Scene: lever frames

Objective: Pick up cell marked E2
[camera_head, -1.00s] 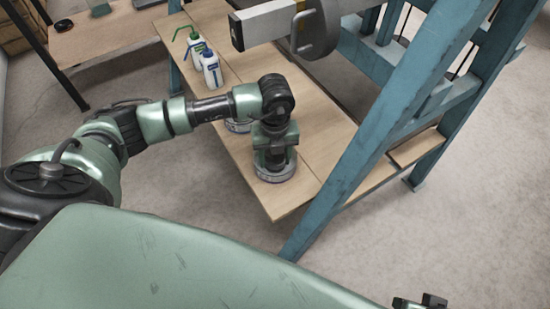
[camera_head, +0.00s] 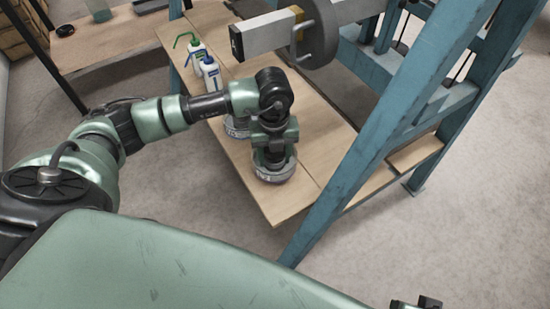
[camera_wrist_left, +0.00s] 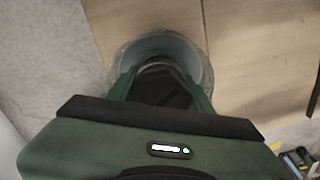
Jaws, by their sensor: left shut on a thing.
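A round grey cell (camera_head: 274,173) is at the near end of the wooden board, under my left gripper (camera_head: 273,158). Its marking cannot be read in either view. In the left wrist view the cell (camera_wrist_left: 203,62) shows as a round grey rim around the fingers. My left gripper (camera_wrist_left: 160,92) points down and is shut on this cell. I cannot tell whether the cell touches the board. A second round grey cell (camera_head: 236,128) stands just behind, partly hidden by my left arm. A dark part at the bottom right edge may be my right gripper (camera_head: 417,304); its fingers are not clear.
The wooden board (camera_head: 312,115) carries two white bottles (camera_head: 210,74), one with a green spout, at its far left. A blue steel frame (camera_head: 372,140) rises close on the right. A grey beam with a handwheel (camera_head: 318,35) overhangs the board.

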